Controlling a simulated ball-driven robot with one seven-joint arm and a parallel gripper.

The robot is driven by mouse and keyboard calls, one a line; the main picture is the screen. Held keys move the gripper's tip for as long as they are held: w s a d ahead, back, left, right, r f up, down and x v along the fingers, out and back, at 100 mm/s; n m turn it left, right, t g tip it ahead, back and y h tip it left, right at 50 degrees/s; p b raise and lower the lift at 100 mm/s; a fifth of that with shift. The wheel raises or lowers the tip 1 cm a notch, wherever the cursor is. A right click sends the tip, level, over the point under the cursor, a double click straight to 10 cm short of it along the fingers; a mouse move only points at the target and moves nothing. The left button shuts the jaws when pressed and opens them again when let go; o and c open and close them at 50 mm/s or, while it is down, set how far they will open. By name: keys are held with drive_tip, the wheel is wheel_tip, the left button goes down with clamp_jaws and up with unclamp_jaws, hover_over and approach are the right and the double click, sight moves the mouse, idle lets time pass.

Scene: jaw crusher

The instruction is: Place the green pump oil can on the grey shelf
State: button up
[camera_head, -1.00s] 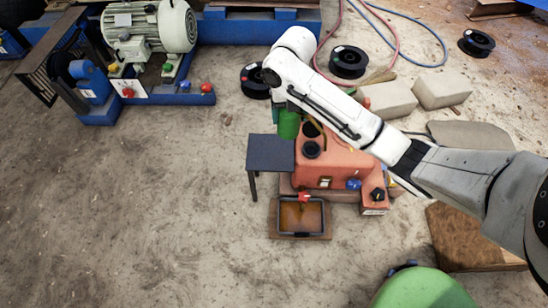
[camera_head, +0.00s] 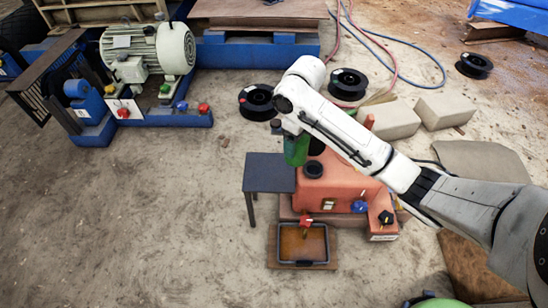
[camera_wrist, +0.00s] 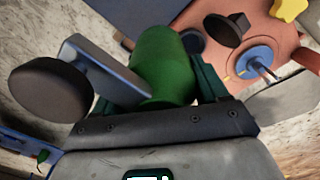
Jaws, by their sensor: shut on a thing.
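The green pump oil can (camera_head: 296,150) hangs under my wrist in the head view, by the back right corner of the grey shelf (camera_head: 268,174). The shelf is a small dark flat plate on thin legs, with a bare top. In the wrist view the can (camera_wrist: 165,62) is a green rounded body between the fingers of my gripper (camera_wrist: 155,85), which is shut on it. The arm hides most of the gripper in the head view. I cannot tell the can's height over the shelf.
An orange-red machine (camera_head: 345,185) with knobs stands right of the shelf. An oil tray (camera_head: 303,262) lies in front of it. A motor on a blue frame (camera_head: 150,50) stands at the back left. Black spools (camera_head: 257,101) and pale blocks (camera_head: 445,107) lie behind. The floor at left is clear.

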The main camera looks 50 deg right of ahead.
drive_tip(key=shift+w+a+f+b, duration=0.35)
drive_tip(key=shift+w+f+b, duration=0.7)
drive_tip(key=shift+f, duration=0.6)
drive_tip(key=shift+w+a+f+b, duration=0.4)
drive_tip(key=shift+w+f+b, duration=0.4)
drive_tip(key=shift+w+f, duration=0.65)
drive_tip(key=shift+w+a+f+b, duration=0.35)
drive_tip(key=shift+w+f+b, duration=0.55)
drive_tip(key=shift+f, duration=0.95)
drive_tip(key=shift+f, duration=0.2)
drive_tip(key=o, duration=1.3)
drive_tip(key=shift+r, duration=0.1)
wheel_tip(320, 180, up, 12)
drive_tip(key=p, duration=0.6)
